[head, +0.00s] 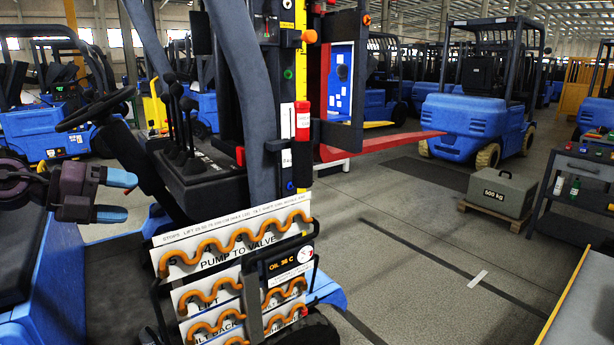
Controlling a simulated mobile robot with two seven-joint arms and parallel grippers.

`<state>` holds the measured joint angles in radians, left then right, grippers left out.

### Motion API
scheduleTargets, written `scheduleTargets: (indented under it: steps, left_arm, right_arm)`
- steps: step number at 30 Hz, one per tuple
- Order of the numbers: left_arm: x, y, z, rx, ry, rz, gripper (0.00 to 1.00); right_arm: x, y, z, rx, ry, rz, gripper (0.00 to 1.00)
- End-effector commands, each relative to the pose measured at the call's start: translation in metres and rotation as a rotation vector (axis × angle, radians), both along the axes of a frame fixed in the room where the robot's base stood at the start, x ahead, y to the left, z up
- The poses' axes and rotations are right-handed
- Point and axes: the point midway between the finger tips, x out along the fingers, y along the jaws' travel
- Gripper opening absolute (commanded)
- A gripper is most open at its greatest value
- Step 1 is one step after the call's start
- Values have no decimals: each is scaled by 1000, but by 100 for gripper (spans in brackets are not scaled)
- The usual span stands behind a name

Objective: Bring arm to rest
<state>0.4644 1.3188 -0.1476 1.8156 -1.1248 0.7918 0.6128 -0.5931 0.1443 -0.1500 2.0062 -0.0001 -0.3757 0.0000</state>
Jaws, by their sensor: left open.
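My left gripper (124,196) is at the left of the head view, with its dark purple body coming in from the left edge. Its two blue-tipped fingers are apart, one above the other, with nothing between them. It points right, over the blue forklift's side, below the steering wheel (95,110) and left of the black lever console (195,165). A gap shows between the fingertips and the console. My right gripper is not in view.
The orange-hose panel (235,250) marked PUMP TO VALVE stands right of the gripper. Beyond are the mast, a red fork (390,142), a 500 kg weight (500,192) on a pallet, and a dark cart (575,205). The floor right of the panel is mostly clear.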

Motion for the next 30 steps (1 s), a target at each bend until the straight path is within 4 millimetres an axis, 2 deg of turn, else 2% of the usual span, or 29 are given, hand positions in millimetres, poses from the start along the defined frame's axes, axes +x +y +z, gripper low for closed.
scheduleTargets:
  steps: [1, 6, 11, 17, 23, 30]
  left_arm:
    - [-3, -10, -26, -94, 23, -4, 72]
    - [-16, -33, -90, -395, 75, 44, 72]
    - [-34, -44, -149, -663, 139, 166, 72]
    - [-68, -47, -226, -964, 245, 413, 72]
    - [-117, -48, -308, -1204, 389, 733, 72]
    - [-201, -62, -401, -1404, 619, 1158, 72]
  right_arm:
    - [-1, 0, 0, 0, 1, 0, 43]
    - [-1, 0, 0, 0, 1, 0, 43]
    - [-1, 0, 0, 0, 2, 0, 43]
    - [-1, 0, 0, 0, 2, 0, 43]
    - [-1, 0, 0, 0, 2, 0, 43]
    - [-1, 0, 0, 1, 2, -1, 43]
